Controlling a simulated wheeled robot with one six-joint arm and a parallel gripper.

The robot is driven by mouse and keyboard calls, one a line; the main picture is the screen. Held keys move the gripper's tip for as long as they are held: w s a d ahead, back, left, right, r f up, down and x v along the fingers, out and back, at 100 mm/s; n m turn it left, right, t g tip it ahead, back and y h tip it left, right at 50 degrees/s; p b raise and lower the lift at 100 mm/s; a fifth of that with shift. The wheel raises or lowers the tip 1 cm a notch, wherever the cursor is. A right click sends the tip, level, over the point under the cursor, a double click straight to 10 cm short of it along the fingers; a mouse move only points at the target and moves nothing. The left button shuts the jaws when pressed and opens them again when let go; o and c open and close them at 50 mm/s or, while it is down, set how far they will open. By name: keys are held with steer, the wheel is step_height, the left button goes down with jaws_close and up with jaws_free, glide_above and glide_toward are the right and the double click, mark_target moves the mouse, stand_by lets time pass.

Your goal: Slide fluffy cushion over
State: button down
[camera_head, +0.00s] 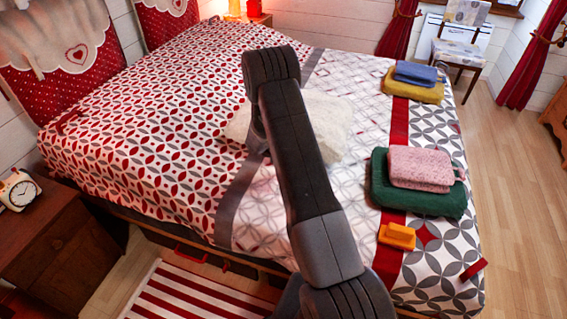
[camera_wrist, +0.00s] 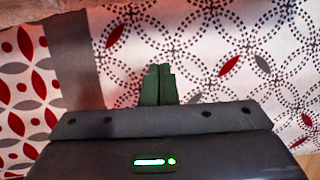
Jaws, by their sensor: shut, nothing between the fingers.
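The fluffy cushion (camera_head: 328,122) is cream-white and lies flat on the patterned bed, around the middle of the cover. My arm crosses in front of it and hides its centre; parts show on both sides. In the wrist view a pale, soft edge, probably the cushion (camera_wrist: 90,5), runs along the top left. My gripper (camera_wrist: 158,84) is shut and empty, pointing down over the white, grey and red bedcover. The fingertips are apart from the pale edge in the picture. In the head view the gripper is hidden behind my arm.
A pink folded cloth (camera_head: 420,168) lies on a green one (camera_head: 382,200) at the bed's right, with an orange block (camera_head: 397,236) nearer. Blue (camera_head: 415,73) and yellow (camera_head: 400,90) cloths are farther back. A nightstand (camera_head: 50,232) with a clock stands left. The bed's left half is clear.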

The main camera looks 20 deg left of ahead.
steer(key=v, duration=0.8)
steer(key=shift+w+a+r, duration=0.2)
steer(key=shift+r, duration=0.15)
steer(key=x, duration=0.9)
steer(key=w, duration=0.2)
steer(key=w+f+p, duration=0.1)
steer(key=w, duration=0.1)
steer(key=shift+w+a, duration=0.15)
steer(key=shift+a, duration=0.1)
